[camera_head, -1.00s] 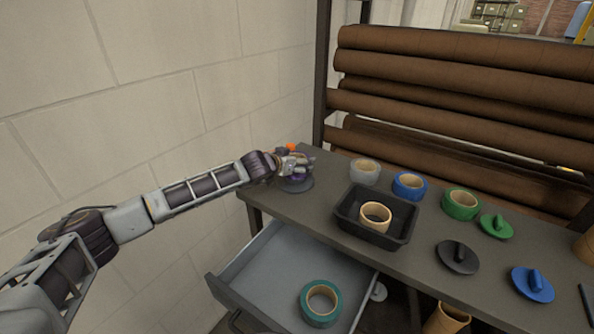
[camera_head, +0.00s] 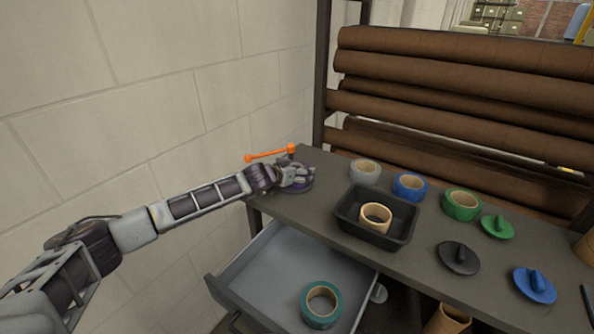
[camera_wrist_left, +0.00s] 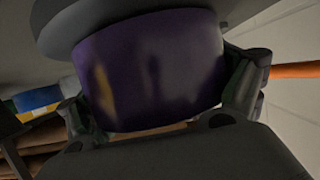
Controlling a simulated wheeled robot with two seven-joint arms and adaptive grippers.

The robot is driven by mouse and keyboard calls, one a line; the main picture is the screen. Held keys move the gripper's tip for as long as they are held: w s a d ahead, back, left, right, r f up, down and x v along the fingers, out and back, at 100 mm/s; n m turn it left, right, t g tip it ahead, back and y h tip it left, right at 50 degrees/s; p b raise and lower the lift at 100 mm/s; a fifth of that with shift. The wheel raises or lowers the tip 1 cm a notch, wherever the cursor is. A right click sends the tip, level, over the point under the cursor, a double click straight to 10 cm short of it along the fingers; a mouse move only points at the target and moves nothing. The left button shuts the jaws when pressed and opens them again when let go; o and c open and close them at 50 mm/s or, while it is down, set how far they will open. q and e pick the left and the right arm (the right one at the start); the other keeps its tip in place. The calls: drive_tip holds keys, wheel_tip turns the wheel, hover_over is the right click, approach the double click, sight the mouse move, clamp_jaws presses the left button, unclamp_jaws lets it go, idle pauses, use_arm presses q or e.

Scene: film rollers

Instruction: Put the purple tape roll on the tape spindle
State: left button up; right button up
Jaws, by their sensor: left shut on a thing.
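The purple tape roll (camera_wrist_left: 150,70) fills the middle of the left wrist view, between the two fingers of my left gripper (camera_wrist_left: 160,98). The gripper is shut on its sides. A dark round disc (camera_wrist_left: 110,15) lies against or very close to the roll's far end; I cannot tell whether they touch. In the head view my left gripper (camera_head: 297,177) is at the table's far left corner, hiding most of the roll and whatever is under it. The spindle's post is hidden, so I cannot tell whether the roll is around it. My right gripper is out of view.
An orange bar with round ends (camera_head: 270,154) stands beside the gripper, near the wall. Grey (camera_head: 365,172), blue (camera_head: 410,187) and green (camera_head: 462,204) rolls and a black tray (camera_head: 372,232) holding a tan roll are to the right. An open drawer (camera_head: 265,265) is below.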

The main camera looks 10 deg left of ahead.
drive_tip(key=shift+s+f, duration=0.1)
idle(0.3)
use_arm(q)
drive_tip(key=o, duration=0.8)
drive_tip(key=shift+o, duration=0.4)
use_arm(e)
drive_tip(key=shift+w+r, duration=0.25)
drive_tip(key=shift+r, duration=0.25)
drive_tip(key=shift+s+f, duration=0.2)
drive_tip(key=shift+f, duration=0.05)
